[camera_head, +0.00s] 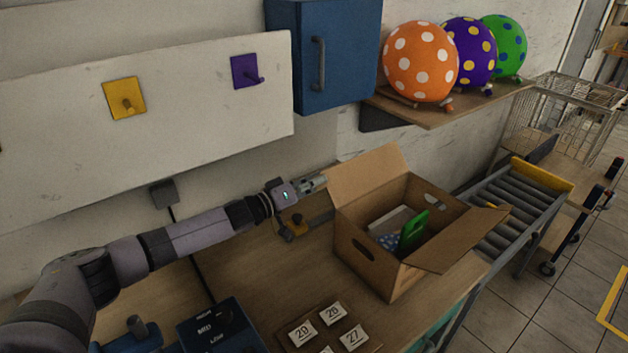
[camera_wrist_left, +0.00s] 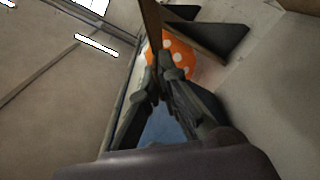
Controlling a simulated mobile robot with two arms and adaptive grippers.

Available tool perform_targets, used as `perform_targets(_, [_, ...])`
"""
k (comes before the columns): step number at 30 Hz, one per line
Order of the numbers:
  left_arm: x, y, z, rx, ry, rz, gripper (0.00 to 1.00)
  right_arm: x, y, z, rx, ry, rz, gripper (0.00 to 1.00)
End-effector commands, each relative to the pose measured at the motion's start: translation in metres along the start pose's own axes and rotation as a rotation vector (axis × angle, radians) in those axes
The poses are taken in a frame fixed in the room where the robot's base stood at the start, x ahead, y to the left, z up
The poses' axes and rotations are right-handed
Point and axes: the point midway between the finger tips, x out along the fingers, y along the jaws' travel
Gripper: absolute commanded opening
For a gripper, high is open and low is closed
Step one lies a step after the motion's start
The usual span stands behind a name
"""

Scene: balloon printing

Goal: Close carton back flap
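The cardboard carton (camera_head: 372,258) stands open on the table. Its back flap (camera_head: 366,173) stands up and leans back from the rear edge. Its right flap (camera_head: 462,240) spreads outward to the right. My left gripper (camera_head: 322,181) is just left of the back flap, close to its left edge; I cannot tell whether they touch. In the left wrist view its fingertips (camera_wrist_left: 163,76) are drawn together, with nothing clearly held. A thin brown edge (camera_wrist_left: 150,28), perhaps the flap seen edge-on, rises just beyond them. My right gripper is not in view.
A green item (camera_head: 413,231) lies inside the carton with other contents. A wall shelf (camera_head: 440,108) with polka-dot balloons hangs above and behind. A roller conveyor (camera_head: 510,215) lies to the right. Number tiles (camera_head: 332,314) lie in front.

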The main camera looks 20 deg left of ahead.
Motion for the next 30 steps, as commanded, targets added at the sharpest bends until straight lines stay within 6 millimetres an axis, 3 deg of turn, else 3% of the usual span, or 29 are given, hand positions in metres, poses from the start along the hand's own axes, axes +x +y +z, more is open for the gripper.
perform_targets(12, [0.000,0.022,0.003,0.253,-0.001,0.000,0.00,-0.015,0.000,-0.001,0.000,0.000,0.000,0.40])
perform_targets(30, [0.000,0.027,0.005,0.320,0.000,0.000,0.00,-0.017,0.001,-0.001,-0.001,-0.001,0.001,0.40])
